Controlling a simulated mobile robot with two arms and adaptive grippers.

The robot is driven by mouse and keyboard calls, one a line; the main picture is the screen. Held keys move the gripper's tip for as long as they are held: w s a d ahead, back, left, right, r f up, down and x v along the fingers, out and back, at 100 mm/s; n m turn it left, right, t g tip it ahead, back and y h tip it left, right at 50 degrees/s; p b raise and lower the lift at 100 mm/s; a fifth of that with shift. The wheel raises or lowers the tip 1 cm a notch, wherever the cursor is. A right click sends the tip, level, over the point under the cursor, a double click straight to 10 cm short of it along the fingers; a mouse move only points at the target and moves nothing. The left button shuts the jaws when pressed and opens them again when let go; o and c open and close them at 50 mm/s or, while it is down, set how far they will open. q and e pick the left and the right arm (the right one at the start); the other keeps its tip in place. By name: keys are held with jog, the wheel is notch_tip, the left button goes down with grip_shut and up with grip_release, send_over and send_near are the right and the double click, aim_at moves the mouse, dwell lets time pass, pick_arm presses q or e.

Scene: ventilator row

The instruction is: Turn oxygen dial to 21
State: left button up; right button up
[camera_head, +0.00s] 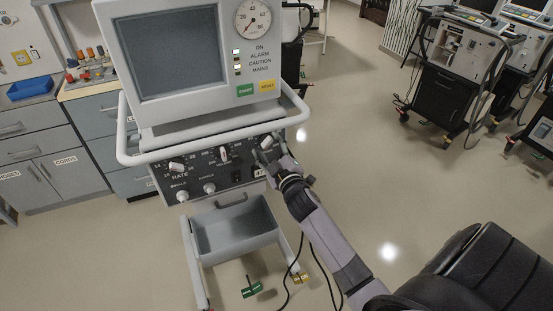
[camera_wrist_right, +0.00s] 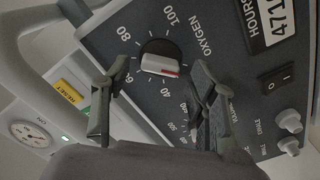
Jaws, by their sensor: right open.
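The oxygen dial (camera_wrist_right: 160,64) is a white bar knob on a black round base, with a red mark at its right end in the right wrist view. The red end points right and slightly down, to the right of the printed 40. My right gripper (camera_wrist_right: 160,78) is open, with one finger on each side of the dial; I cannot tell whether either finger touches it. In the head view my right gripper (camera_head: 270,157) is at the right end of the ventilator's control panel (camera_head: 205,178), partly covering the dial area. My left gripper is not in view.
The ventilator's screen (camera_head: 172,50) stands above the panel, with a white rail (camera_head: 130,157) around it. A grey bin (camera_head: 235,232) hangs below. Drawers with a blue tray (camera_head: 29,87) stand at left. Other ventilators (camera_head: 465,50) stand at the back right.

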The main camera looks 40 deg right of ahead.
jog(key=v, duration=1)
jog(key=shift+s, duration=0.4)
jog(key=shift+a, duration=0.1)
jog(key=s+a+f+m+g+y, duration=0.1)
jog(key=s+a+f+g, duration=0.2)
jog(key=f, duration=0.9)
jog(key=s+a+f+g+y, duration=0.15)
jog(key=s+f, duration=0.25)
jog(key=f, duration=0.7)
jog(key=s+a+f+m+g, duration=0.1)
jog(key=s+a+f+g, duration=0.25)
jog(key=f, duration=0.85)
jog(key=s+a+f+g, duration=0.1)
jog(key=s+f+g, duration=0.2)
jog(key=s+f, duration=0.3)
jog(key=s+a+f+m+g+y, duration=0.1)
jog(key=s+f, duration=0.5)
jog(key=s, duration=0.9)
jog(key=s+a+f+m+g, duration=0.1)
jog(key=s+f+g, duration=0.3)
jog(key=s+f, duration=0.3)
jog(key=s, duration=0.3)
jog(key=shift+s+g, duration=0.15)
jog(key=shift+g, duration=0.15)
jog(key=shift+a, duration=0.1)
jog(key=shift+c, duration=0.5)
